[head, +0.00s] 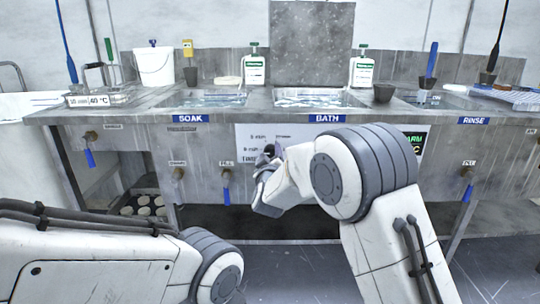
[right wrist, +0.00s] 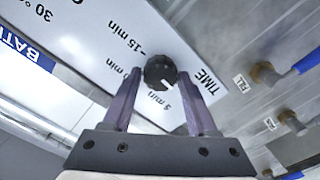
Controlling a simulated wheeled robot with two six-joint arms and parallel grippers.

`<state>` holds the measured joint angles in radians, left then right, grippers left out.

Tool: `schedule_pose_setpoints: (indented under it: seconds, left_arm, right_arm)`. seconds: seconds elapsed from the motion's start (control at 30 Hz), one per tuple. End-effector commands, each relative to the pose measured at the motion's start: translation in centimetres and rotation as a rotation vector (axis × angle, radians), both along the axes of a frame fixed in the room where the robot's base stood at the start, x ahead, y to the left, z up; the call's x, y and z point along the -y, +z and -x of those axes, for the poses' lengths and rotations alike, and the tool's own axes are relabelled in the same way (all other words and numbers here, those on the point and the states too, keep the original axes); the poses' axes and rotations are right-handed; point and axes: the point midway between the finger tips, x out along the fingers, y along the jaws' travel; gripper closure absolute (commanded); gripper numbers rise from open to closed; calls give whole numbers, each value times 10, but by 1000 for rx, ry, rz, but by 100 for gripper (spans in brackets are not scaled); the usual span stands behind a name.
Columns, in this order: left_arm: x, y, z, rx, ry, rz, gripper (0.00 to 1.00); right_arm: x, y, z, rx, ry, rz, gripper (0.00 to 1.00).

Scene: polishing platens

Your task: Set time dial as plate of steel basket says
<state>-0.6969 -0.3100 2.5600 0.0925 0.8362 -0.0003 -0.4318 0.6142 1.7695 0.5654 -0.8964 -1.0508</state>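The time dial (right wrist: 160,71) is a round black knob with a white mark on a white panel, beside the word TIME. Its white mark points to the picture's lower right, on the 5 min side; a 15 min label is at its upper left. My right gripper (right wrist: 159,76) has its two purple fingers spread either side of the knob, with small gaps. My left gripper is out of view.
The panel (head: 250,150) sits under the BATH label on the steel bench front. Valves with blue handles (head: 227,187) stick out along the front, and two show at right in the wrist view. A white bucket (head: 154,66) and bottles (head: 254,68) stand on the bench.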

Motion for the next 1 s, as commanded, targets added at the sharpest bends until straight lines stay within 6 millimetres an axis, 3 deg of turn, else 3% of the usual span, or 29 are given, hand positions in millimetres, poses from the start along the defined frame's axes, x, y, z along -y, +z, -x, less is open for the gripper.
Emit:
schedule_pose_setpoints:
  seconds: [0.03,0.1,0.13,0.57,1.0]
  left_arm:
    - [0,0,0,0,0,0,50]
    - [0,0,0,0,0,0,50]
    - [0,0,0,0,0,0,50]
    - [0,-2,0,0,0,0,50]
    - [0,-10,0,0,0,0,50]
  right_arm:
    - [0,0,0,0,0,0,65]
    - [0,0,0,0,0,0,91]
    - [0,0,0,0,0,0,100]
    - [0,0,1,0,0,-89,100]
    - [1,-1,1,0,0,-462,100]
